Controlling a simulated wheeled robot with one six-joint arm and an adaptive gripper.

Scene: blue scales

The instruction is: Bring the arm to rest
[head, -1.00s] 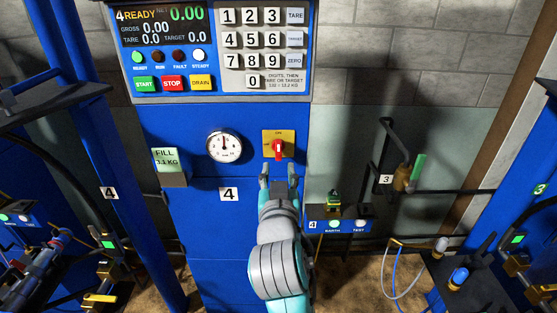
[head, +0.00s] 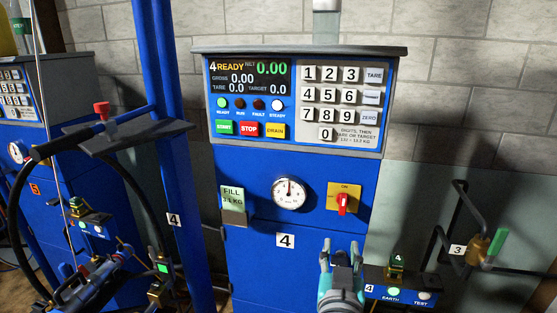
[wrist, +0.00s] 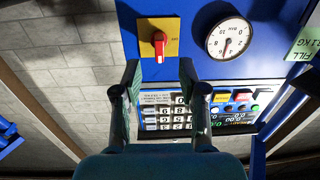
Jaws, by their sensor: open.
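My gripper (head: 341,252) is at the bottom of the head view, in front of the blue scale cabinet (head: 262,262) marked 4. Its two fingers point up and stand apart with nothing between them. The red rotary switch (head: 342,203) on its yellow plate is just above the fingertips in the head view. In the wrist view, the open gripper (wrist: 158,75) shows with the red switch (wrist: 159,46) beyond its fingertips, apart from them. The display (head: 250,82) reads 4 READY, with net 0.00.
A round gauge (head: 289,193) and a FILL 3.1 KG card (head: 233,203) are on the cabinet. A small box (head: 396,285) with a lit EARTH button stands right of my gripper. A black hose and bracket (head: 90,140) are at left, and a pipe bracket (head: 466,225) at right.

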